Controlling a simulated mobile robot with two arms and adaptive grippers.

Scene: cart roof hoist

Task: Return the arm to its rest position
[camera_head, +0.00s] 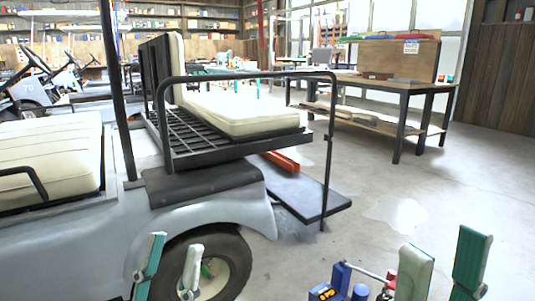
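My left gripper (171,268) shows at the bottom left of the head view. Its two green-and-cream fingers stand upright and apart, with nothing seen between them. It shows in front of the cart's rear wheel (236,262). My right gripper (442,268) shows at the bottom right, with its two fingers also apart and only floor seen between them. Both arms are mostly cut off by the lower edge of the picture. The pale blue cart (100,235) has a cream rear seat (232,110), a black rail (250,76) and a dark post (117,90).
A blue and red device (342,283) shows at the bottom, left of my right gripper. The cart's dark footplate (312,198) juts out at its rear. A workbench (400,88) stands behind on the right. The concrete floor (440,185) in front of it is open.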

